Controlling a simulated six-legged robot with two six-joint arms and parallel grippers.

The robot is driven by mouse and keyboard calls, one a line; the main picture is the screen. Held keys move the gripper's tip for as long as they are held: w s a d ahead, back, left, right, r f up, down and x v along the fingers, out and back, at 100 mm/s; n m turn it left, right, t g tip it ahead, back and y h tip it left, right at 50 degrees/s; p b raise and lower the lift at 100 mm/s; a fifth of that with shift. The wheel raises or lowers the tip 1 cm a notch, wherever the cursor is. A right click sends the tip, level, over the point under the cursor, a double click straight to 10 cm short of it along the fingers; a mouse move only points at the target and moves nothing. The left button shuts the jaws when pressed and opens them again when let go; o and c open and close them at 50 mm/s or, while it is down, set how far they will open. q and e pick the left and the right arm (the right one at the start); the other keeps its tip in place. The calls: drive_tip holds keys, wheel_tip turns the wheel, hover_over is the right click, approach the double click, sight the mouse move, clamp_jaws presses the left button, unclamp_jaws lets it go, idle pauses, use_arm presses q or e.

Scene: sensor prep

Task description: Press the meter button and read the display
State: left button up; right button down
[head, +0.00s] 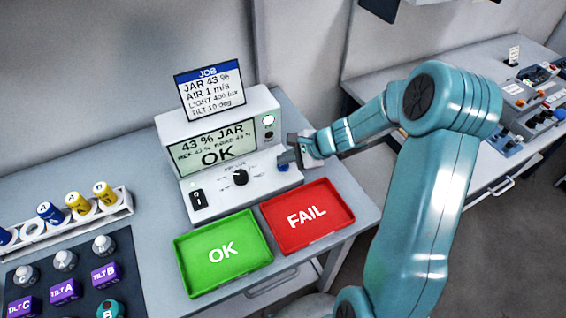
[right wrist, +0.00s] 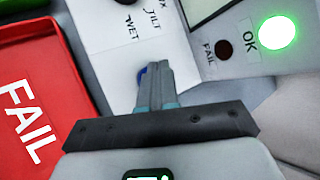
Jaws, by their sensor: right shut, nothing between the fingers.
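The white meter (head: 218,120) stands on the bench, with a black knob (head: 240,177) and a rocker switch (head: 197,198) on its lower panel. Its display (head: 212,149) reads "43 % JAR" and "OK", with a smaller line between that is hard to read. The round lamp labelled OK (right wrist: 277,32) glows green; the FAIL lamp (right wrist: 224,49) is dark. My right gripper (head: 286,160) is shut and empty, its tips at the blue button (right wrist: 141,76) on the panel's right side. The fingers partly hide the button; I cannot tell if it is pressed down. My left gripper is not in view.
A job card (head: 209,88) above the meter lists JAR 43 %, AIR 1 m/s, LIGHT 400 lux, TILT 10 deg. A green OK tray (head: 190,278) and red FAIL tray (head: 338,195) lie in front. A rack of jars (head: 126,207) and dark mat (head: 125,262) stand left.

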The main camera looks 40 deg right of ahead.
sight(287, 167)
drive_tip(key=shift+r, duration=0.35)
wheel_tip(287, 167, up, 5)
drive_tip(key=p, duration=0.4)
idle(0.4)
drive_tip(key=shift+s, duration=0.1)
idle(0.5)
